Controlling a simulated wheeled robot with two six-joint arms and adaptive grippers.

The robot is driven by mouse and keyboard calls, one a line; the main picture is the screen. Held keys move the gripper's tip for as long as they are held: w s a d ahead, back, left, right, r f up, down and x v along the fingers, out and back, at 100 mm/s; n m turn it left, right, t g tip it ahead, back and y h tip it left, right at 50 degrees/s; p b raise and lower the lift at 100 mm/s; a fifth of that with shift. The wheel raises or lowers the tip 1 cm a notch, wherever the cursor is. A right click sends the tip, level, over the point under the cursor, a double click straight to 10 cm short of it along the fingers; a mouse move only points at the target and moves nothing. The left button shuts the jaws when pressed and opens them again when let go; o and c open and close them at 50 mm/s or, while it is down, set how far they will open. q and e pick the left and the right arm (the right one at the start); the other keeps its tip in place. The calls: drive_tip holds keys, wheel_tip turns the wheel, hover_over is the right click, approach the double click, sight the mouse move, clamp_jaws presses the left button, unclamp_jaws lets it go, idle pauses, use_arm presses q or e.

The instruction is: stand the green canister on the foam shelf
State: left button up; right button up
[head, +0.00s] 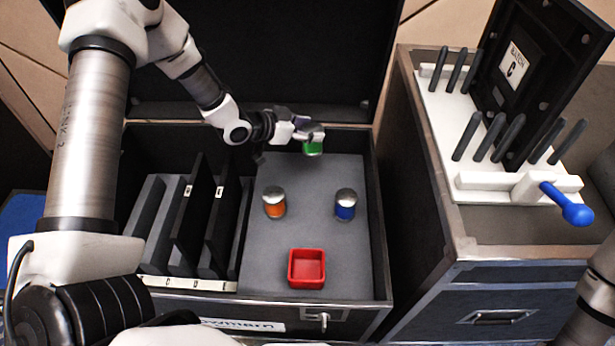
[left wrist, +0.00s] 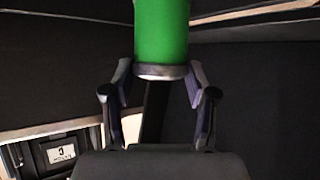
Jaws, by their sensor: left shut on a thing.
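The green canister (head: 313,149) is at the back right of the grey foam shelf (head: 290,240) in the head view. My left gripper (head: 308,134) is shut on it near its silver end. In the left wrist view the green canister (left wrist: 161,32) is between the fingers of my left gripper (left wrist: 160,76), silver end toward the palm. It looks held above the foam, but the gap under it is hard to tell. My right gripper is not in view; a piece of an arm shows at the lower right edge.
An orange canister (head: 274,203) and a blue canister (head: 345,204) stand on the foam, with a red tray (head: 307,268) in front. Dark panels (head: 195,215) stand in slots to the left. The open case lid (head: 260,60) rises behind. A cabinet (head: 500,260) with a pegged white rack stands right.

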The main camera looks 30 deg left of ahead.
sight(308, 155)
use_arm(q)
wheel_tip(308, 155, down, 10)
drive_tip(key=b, duration=0.3)
drive_tip(key=shift+s+r+b, duration=0.1)
drive_tip(key=shift+r+b, duration=0.15)
drive_tip(key=shift+b, duration=0.05)
drive_tip(key=shift+f, duration=0.1)
drive_tip(key=shift+f, duration=0.15)
drive_tip(key=o, duration=1.3)
drive_tip(key=shift+c, duration=0.2)
